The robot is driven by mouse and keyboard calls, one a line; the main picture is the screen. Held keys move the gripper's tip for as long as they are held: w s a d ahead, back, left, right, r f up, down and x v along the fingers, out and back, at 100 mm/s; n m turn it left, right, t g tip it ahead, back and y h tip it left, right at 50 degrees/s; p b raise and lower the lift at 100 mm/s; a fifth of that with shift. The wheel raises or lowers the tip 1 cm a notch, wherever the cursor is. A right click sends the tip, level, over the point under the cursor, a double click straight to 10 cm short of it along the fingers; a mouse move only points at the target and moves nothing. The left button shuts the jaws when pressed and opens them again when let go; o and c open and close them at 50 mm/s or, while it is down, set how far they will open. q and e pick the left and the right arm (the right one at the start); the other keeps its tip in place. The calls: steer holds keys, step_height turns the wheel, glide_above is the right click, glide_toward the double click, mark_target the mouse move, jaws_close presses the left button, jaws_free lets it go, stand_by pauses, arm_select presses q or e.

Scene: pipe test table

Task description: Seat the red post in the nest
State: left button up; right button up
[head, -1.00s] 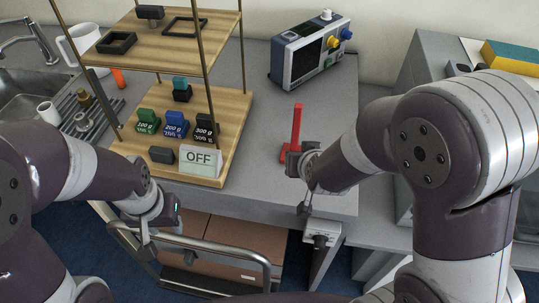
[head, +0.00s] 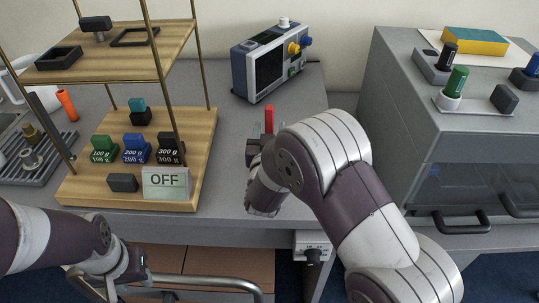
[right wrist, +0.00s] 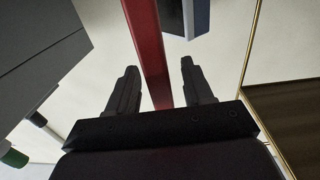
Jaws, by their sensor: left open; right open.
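The red post (head: 269,118) stands upright on the grey bench; only its upper part shows in the head view, its foot hidden behind my right arm. My right gripper (head: 256,150) is at the post, partly hidden by its own wrist. In the right wrist view the post (right wrist: 147,40) runs between the two spread fingers of the right gripper (right wrist: 160,78), with a gap to each finger. My left gripper (head: 133,266) is open and empty, low in front of the bench by a metal rail. I cannot tell which holder is the nest.
A wooden rack (head: 205,140) with weights and an OFF sign (head: 166,183) stands left of the post. An instrument box (head: 270,65) is behind it. A grey cabinet (head: 400,95) at right carries a green cylinder (head: 457,82) and small holders. Bench between rack and cabinet is mostly clear.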

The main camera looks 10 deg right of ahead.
steer(key=shift+w+d, duration=0.15)
steer(key=shift+w, duration=0.45)
steer(key=shift+s, duration=0.15)
steer(key=shift+c, duration=1.2)
jaws_close()
